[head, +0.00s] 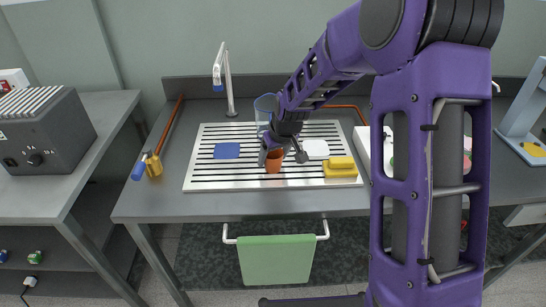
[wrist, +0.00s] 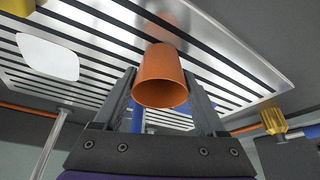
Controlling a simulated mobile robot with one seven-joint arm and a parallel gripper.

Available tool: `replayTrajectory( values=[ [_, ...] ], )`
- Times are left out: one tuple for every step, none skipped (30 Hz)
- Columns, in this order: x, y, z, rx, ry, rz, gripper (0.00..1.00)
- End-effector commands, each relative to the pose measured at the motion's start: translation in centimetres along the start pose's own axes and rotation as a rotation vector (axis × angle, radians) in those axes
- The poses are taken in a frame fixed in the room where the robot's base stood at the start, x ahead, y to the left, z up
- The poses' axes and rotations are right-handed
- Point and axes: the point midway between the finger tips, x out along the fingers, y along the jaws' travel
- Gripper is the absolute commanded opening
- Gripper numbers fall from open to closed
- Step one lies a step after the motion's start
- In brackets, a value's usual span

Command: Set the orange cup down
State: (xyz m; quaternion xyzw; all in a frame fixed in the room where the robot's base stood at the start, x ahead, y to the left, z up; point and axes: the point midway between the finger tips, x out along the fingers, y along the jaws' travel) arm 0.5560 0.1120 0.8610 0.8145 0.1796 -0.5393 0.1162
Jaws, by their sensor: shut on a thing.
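The orange cup (head: 273,163) is between the fingers of my gripper (head: 275,154), over the front middle of the slatted metal drainboard (head: 210,175). In the wrist view the cup (wrist: 160,72) sits between the two dark fingers of my gripper (wrist: 160,105), which are shut on it. Its open mouth shows toward the wrist camera. Whether its base touches the slats (wrist: 235,75) cannot be told. My gripper hides part of the cup in the head view.
A blue square (head: 227,151) lies left of the cup, a white piece (head: 315,149) and a yellow block (head: 340,167) to its right. A clear bluish container (head: 265,105) stands behind. A tap (head: 229,85) rises at the back. The drainboard's front left is clear.

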Motion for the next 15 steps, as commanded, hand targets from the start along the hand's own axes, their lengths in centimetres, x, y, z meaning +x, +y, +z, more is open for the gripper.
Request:
replayTrajectory(
  values=[
    [-0.03,0.0,-0.02,0.0,0.0,0.0,0.11],
    [0.0,0.0,0.0,0.0,0.0,0.0,0.11],
    [0.12,0.0,0.05,0.0,0.0,0.0,0.11],
    [0.23,0.0,0.1,0.0,0.0,0.0,0.11],
    [0.35,0.0,0.15,0.0,0.0,0.0,0.11],
    [0.46,0.0,0.2,0.0,0.0,0.0,0.11],
    [0.3,0.0,0.12,0.0,0.0,0.0,0.79],
    [0.28,0.0,0.12,0.0,0.0,0.0,0.84],
    [0.28,0.0,0.12,0.0,0.0,0.0,0.91],
    [0.28,0.0,0.12,0.0,0.0,0.0,0.97],
    [0.28,0.0,0.12,0.0,0.0,0.0,1.0],
    [0.28,0.0,0.12,0.0,0.0,0.0,1.0],
    [0.28,0.0,0.12,0.0,0.0,0.0,1.0],
    [0.28,0.0,0.12,0.0,0.0,0.0,1.0],
    [0.27,0.0,0.12,0.0,0.0,0.0,1.0]
  ],
)
